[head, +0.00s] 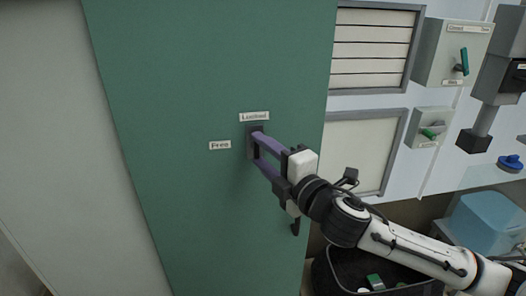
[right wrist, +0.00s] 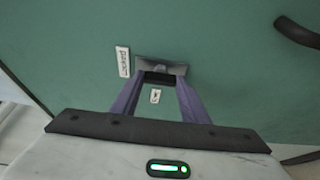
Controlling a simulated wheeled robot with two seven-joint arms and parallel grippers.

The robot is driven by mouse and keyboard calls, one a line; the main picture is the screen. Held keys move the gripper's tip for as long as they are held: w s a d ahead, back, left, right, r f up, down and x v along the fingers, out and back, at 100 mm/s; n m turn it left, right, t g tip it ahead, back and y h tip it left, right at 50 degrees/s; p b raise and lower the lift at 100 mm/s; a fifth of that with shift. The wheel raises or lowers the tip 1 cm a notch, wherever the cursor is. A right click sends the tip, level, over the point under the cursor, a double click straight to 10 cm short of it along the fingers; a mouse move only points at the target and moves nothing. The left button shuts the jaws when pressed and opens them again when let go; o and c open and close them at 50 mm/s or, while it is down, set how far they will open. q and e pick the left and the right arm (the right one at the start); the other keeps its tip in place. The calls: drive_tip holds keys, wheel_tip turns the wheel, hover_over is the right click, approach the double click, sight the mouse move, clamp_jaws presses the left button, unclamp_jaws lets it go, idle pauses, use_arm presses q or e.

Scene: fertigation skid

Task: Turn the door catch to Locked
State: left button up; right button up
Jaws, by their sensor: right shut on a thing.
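The door catch has a dark plate (head: 250,148) on a green door (head: 200,70); the plate also shows in the right wrist view (right wrist: 175,68). A "Locked" label (head: 254,116) is just above it and a "Free" label (head: 220,145) to its left. My right gripper (head: 257,141) has its purple fingers shut on the catch's dark knob (right wrist: 160,79), close to the door face. The fingers hide much of the knob, so I cannot tell which label it points to. My left gripper is out of view.
A dark door handle (head: 295,228) sits low near the door's right edge. To the right are wall boxes with a green lever (head: 464,60) and a green knob (head: 432,132). A black bin (head: 335,283) and a blue container (head: 485,220) stand lower right.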

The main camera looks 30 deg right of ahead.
drive_tip(key=o, duration=1.1)
drive_tip(key=shift+c, duration=0.2)
drive_tip(key=s, duration=1)
drive_tip(key=shift+s+d, duration=0.15)
drive_tip(key=shift+d, duration=0.3)
